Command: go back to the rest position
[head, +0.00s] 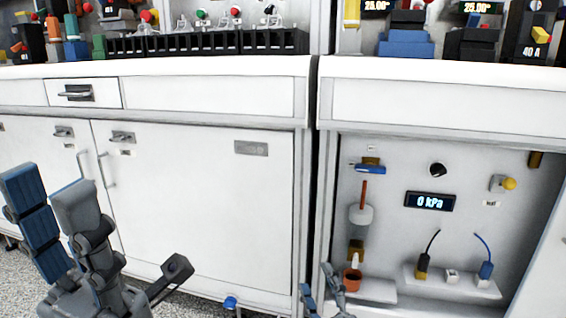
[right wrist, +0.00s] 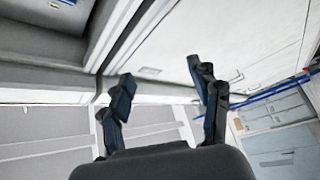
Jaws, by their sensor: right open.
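My left gripper (head: 46,182) is at the lower left of the head view, in front of the white cabinet doors. Its two fingers point up and stand apart, with nothing seen between them. My right gripper (head: 320,279) shows only in part at the bottom edge of the head view, in front of the cabinets near the lower left of the open bay. In the right wrist view, the right gripper (right wrist: 162,82) is open and empty, its fingers wide apart. Its left finger overlaps a white cabinet edge in that picture; contact cannot be told.
White cabinets (head: 205,205) with a worktop (head: 170,68) run across the view. Breakers and devices stand on top. At right, an open bay holds a display reading 0 kPa (head: 430,201), a yellow knob (head: 509,184), an orange cup (head: 352,275) and small shelves. Speckled floor (head: 22,262) shows lower left.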

